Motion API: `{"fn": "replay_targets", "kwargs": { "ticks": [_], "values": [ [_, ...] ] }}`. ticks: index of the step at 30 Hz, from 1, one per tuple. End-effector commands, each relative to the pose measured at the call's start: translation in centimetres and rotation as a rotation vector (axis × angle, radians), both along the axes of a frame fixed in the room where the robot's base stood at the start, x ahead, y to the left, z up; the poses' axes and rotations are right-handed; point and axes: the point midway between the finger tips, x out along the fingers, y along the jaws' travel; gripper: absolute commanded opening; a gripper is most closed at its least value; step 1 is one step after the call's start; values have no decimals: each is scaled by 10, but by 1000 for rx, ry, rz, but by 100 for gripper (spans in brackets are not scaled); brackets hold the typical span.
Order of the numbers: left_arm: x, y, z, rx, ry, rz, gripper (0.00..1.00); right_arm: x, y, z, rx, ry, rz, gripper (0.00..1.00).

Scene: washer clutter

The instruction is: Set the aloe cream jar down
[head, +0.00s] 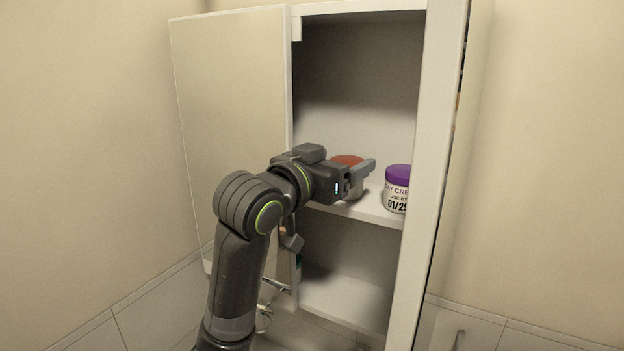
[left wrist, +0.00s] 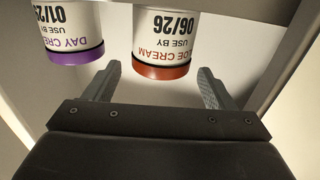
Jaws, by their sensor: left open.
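The aloe cream jar (head: 347,161) is white with a red-brown lid and stands on the upper shelf (head: 361,209) of the cabinet. In the left wrist view the jar (left wrist: 166,42) appears upside down, its label reading "USE BY 06/26". My left gripper (head: 362,178) is open around or just in front of the jar and hides much of it in the head view. In the left wrist view the two fingers of the gripper (left wrist: 158,84) are apart, with visible gaps to the jar. My right gripper is not in view.
A day cream jar (head: 397,190) with a purple lid stands to the right on the same shelf, also seen in the left wrist view (left wrist: 72,35). The cabinet door (head: 232,110) is at the left. A lower shelf (head: 345,298) lies beneath.

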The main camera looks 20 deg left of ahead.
Motion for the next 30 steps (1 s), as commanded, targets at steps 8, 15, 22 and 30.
{"fn": "replay_targets", "kwargs": {
  "ticks": [8, 15, 22, 30],
  "values": [
    [-55, 21, -2, 5, -8, 2, 77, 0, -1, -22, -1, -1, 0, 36],
    [-82, 30, -1, 2, -4, 0, 77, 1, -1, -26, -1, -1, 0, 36],
    [-89, 33, -1, 1, 0, 0, 77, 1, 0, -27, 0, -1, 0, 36],
    [-89, 32, -1, 1, 0, -1, 77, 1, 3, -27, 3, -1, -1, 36]
  ]
}}
